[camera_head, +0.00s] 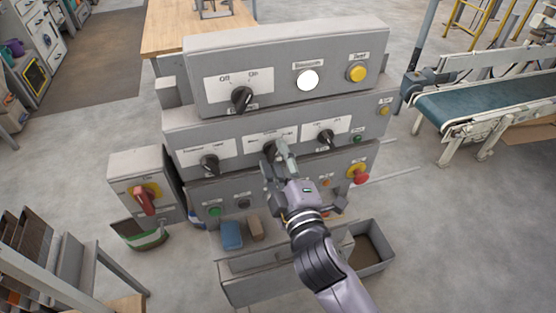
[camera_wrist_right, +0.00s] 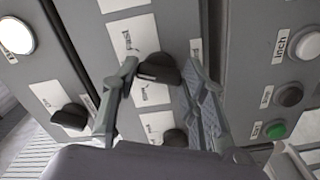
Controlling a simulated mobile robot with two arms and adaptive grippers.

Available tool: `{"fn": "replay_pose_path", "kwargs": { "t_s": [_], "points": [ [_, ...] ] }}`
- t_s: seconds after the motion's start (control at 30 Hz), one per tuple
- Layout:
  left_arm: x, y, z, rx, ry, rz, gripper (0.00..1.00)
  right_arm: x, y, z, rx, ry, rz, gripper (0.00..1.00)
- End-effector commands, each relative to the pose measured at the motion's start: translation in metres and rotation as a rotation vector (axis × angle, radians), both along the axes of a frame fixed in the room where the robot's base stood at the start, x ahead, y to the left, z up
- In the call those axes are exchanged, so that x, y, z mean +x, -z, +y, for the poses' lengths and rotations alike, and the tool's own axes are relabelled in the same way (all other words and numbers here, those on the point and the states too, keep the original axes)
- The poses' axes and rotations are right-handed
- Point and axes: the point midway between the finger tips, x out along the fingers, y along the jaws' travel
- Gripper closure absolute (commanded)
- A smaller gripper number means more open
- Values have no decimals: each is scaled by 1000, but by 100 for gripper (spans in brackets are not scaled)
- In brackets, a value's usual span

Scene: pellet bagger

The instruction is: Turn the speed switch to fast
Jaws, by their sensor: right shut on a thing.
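A grey control console (camera_head: 290,38) carries several black rotary switches with white label plates. My right gripper (camera_head: 276,152) reaches up from below to the middle switch (camera_head: 268,148) of the middle row. In the right wrist view its fingers (camera_wrist_right: 160,78) stand on either side of this black knob (camera_wrist_right: 158,67), shut on it. The plate's small print is too blurred to read, so I cannot tell the knob's setting. Other switches sit to its left (camera_head: 210,163) and right (camera_head: 326,137), and one on the upper panel (camera_head: 241,98). My left gripper is not in view.
The upper panel has a white lamp (camera_head: 308,80) and a yellow button (camera_head: 357,73). A red emergency button (camera_head: 360,177) is low right; a red-handled switch box (camera_head: 145,198) stands left. A blue conveyor (camera_head: 470,100) is at the right. Open floor lies between.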

Motion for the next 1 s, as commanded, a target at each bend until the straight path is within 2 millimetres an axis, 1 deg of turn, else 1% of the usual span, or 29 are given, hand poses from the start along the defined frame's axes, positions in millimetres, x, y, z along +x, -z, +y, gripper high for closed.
{"fn": "replay_pose_path", "kwargs": {
  "t_s": [0.2, 0.5, 0.7, 1.0],
  "points": [
    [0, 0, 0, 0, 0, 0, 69, 0, 2, 0, 180, 2, 70, 88],
    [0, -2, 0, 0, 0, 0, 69, 0, 3, 1, 355, 2, 135, 88],
    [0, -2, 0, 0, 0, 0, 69, 0, 3, 1, 417, 1, 156, 88],
    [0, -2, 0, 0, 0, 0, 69, 0, 4, 1, 443, 1, 166, 88]
  ]
}}
